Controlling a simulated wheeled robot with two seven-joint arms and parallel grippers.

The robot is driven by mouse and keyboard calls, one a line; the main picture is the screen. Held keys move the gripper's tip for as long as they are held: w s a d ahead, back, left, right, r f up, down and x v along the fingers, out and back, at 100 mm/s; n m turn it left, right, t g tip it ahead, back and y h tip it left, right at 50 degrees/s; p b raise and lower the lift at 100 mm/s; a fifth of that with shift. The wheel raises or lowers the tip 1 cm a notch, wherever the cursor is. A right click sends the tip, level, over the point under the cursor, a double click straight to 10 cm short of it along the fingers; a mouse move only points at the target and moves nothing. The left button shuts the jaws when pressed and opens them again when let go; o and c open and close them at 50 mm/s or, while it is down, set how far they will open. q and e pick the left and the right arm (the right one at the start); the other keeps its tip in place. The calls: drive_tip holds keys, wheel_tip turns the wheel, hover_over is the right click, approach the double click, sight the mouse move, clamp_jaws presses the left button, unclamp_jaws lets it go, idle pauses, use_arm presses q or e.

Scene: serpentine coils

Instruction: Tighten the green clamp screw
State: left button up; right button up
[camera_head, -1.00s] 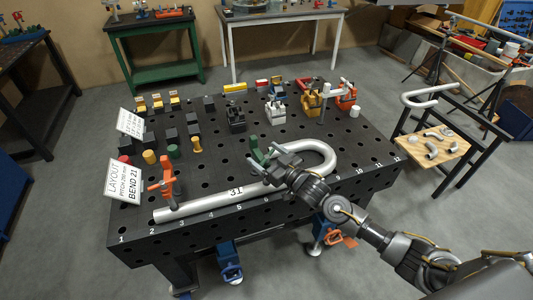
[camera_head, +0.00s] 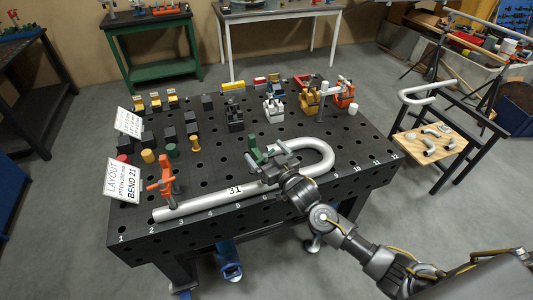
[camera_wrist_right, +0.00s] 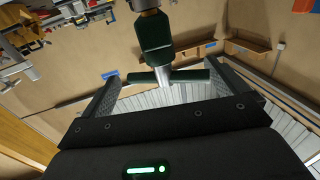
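The green clamp (camera_head: 257,152) stands on the black table beside the bent grey tube (camera_head: 215,199), near the start of its U-bend. In the right wrist view the green clamp (camera_wrist_right: 154,38) shows close up, with a silver screw (camera_wrist_right: 163,75) and a green crossbar handle (camera_wrist_right: 190,76). My right gripper (camera_head: 276,154) is at the clamp, over the tube. Its fingers (camera_wrist_right: 163,84) are spread, with the crossbar between their tips; I see a gap at the left finger, and cannot tell contact at the right. My left gripper is not in view.
An orange clamp (camera_head: 166,181) holds the tube's straight left end. Yellow and orange clamps (camera_head: 345,97) and dark blocks (camera_head: 235,120) stand farther back. A layout sign (camera_head: 123,181) is at the left edge. The table between the back rows and the tube is mostly clear.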

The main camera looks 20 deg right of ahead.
drive_tip(key=shift+a, duration=0.1)
drive_tip(key=shift+s+f, duration=0.2)
drive_tip(key=shift+s, duration=0.35)
drive_tip(key=b+v, duration=0.3)
drive_tip(key=v, duration=0.7)
drive_tip(key=shift+r, duration=0.25)
drive_tip(key=shift+w, duration=0.15)
